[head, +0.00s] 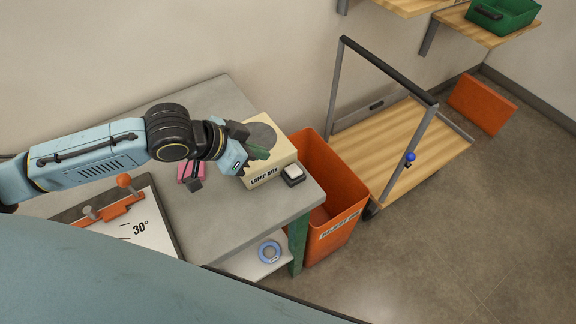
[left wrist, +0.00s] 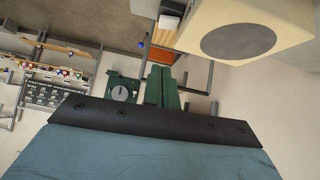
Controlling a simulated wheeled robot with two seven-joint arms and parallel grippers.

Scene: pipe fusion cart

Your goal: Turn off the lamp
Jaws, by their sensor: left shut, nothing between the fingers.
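The cream lamp box (head: 268,166), lettered LAMP BOX on its front, stands on the grey table near its right end. Its top has a round grey disc (head: 262,137), with no glow that I can see; the disc also shows in the left wrist view (left wrist: 238,36). A small black switch with a pale top (head: 293,174) sits at the box's front right. My left gripper (head: 257,154) is shut and empty, with green fingers over the left part of the box top; contact cannot be told. Its fingers also show in the left wrist view (left wrist: 165,88). My right gripper is not in view.
An orange reject bin (head: 335,220) stands against the table's right end (head: 228,222). A wooden-decked cart (head: 400,140) is beyond it. A pink item (head: 188,172) and an angle board (head: 150,235) lie to the left. A blue tape roll (head: 269,251) is on the lower shelf.

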